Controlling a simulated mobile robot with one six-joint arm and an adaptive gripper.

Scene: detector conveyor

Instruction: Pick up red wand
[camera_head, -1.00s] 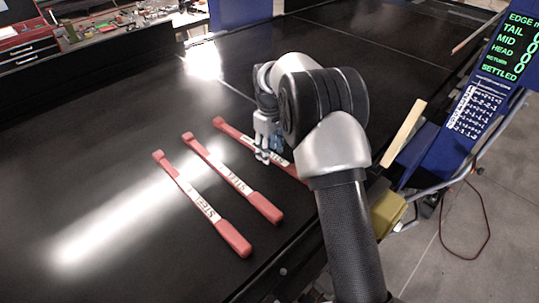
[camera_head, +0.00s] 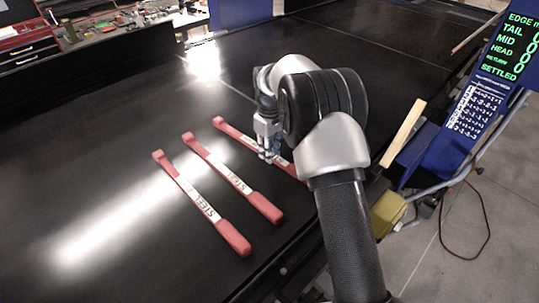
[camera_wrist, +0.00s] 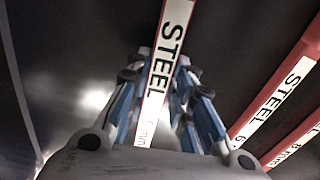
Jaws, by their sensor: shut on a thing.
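Three red wands with white labels lie side by side on the black conveyor belt. The left wand (camera_head: 201,203) and the middle wand (camera_head: 232,178) lie free of my gripper. The right wand (camera_head: 236,132) runs under my gripper (camera_head: 269,152), which is shut on it near its label. In the wrist view, this wand's white label (camera_wrist: 168,45), reading STEEL, passes between the blue fingers. The wand's near end is partly hidden behind my arm. The other two wands show at the right of the wrist view (camera_wrist: 275,95).
The black belt (camera_head: 100,140) is clear left of the wands. A toolbox and loose tools (camera_head: 110,25) stand at the back left. A blue display panel (camera_head: 500,70) stands at the right, with a wooden strip (camera_head: 403,132) and a yellow block (camera_head: 388,213) by the belt edge.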

